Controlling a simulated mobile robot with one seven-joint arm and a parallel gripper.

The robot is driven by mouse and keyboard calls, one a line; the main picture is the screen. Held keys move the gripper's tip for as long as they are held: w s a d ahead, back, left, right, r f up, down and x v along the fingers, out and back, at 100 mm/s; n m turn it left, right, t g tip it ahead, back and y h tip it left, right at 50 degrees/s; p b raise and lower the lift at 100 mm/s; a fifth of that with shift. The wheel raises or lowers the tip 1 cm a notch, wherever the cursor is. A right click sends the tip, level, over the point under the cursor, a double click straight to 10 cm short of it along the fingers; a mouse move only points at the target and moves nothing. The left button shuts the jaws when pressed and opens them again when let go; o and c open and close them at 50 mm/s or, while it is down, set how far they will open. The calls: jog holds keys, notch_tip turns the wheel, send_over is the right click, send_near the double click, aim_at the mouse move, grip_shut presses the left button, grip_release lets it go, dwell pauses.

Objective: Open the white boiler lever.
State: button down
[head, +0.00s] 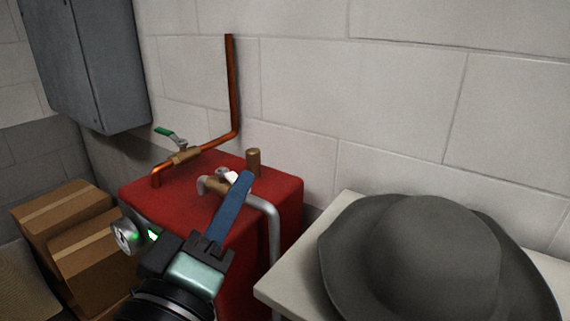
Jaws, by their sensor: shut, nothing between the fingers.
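The red boiler (275,184) stands against the wall in the head view. A silver pipe with a brass valve (215,186) crosses its top. A small part of the white lever (231,176) shows at this valve, close behind the tip of my gripper. The rest of the lever is hidden, so I cannot tell its full angle. My gripper (245,178) has blue fingers, shut and empty, reaching up and right over the boiler. The tip overlaps the lever's edge in the picture; I cannot tell whether they touch.
A green lever (165,131) sits on a copper pipe (232,90) at the back. A brass stub (253,161) rises right of the white lever. A grey hat (425,255) lies on a pale table (295,275) at right. Cardboard boxes (62,208) and a grey cabinet (85,60) are left.

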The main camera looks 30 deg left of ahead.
jog(key=s+a+f+n+g+p, duration=0.2)
jog(key=s+a+f+n+g, duration=0.1)
jog(key=s+a+f+n, duration=0.35)
jog(key=p, duration=0.4)
send_near(229, 181)
jog(key=w+a, duration=0.2)
jog(key=a, duration=0.1)
jog(key=w, duration=0.1)
jog(key=w+d+n+p, duration=0.1)
jog(key=w, duration=0.1)
jog(key=shift+y, duration=0.3)
jog(key=shift+w+d+f+p, duration=0.15)
jog(key=shift+w+d+p, duration=0.05)
jog(key=shift+w+p, duration=0.15)
